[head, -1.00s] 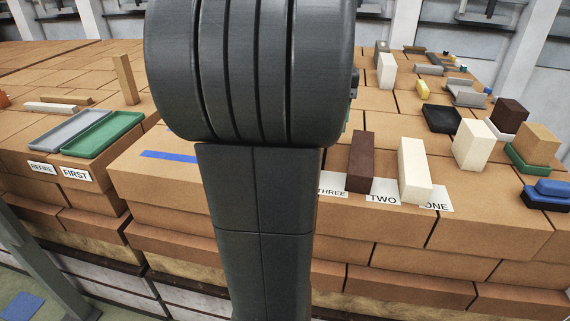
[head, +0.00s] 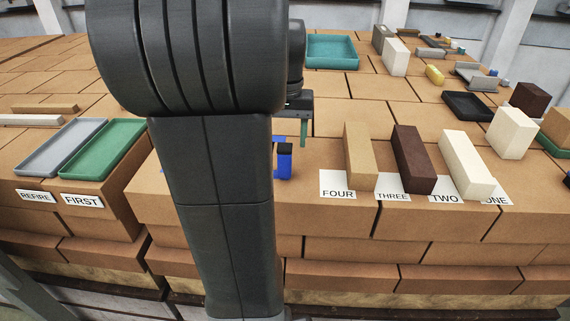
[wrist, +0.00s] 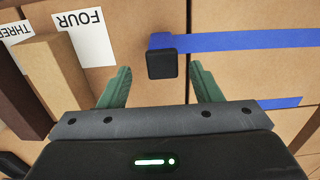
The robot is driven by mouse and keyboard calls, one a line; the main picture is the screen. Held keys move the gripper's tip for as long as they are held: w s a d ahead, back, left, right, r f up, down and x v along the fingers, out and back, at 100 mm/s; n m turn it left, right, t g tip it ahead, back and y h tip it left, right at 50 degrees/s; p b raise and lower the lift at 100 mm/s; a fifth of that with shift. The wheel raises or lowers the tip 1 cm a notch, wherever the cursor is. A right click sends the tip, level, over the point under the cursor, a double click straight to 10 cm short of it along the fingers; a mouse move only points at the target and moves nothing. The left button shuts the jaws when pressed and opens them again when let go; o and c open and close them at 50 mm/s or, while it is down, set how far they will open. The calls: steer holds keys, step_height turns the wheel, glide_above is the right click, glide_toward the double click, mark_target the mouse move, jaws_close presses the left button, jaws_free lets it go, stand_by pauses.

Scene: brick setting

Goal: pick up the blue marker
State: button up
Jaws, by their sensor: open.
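The blue marker (head: 284,163) appears as a small upright block with a black top and blue below, on the brick surface left of the FOUR label. In the wrist view its black top (wrist: 162,64) faces me, with a little blue showing behind it. My gripper (wrist: 160,75) is open. Its two green fingers are apart, with the black top in the gap between and slightly ahead of them. No contact shows. In the head view my arm hides most of the gripper; one green finger (head: 303,128) shows above and right of the marker.
Blue tape strips (wrist: 250,40) lie by the marker. A tan block (head: 360,154) stands behind the FOUR label (head: 338,193), with dark brown (head: 413,160) and cream (head: 466,165) blocks to its right. Grey (head: 60,148) and green (head: 104,150) trays lie left.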

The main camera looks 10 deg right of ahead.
steer(key=f, duration=0.5)
steer(key=shift+a+p, duration=0.2)
steer(key=shift+p, duration=0.15)
steer(key=c, duration=1.1)
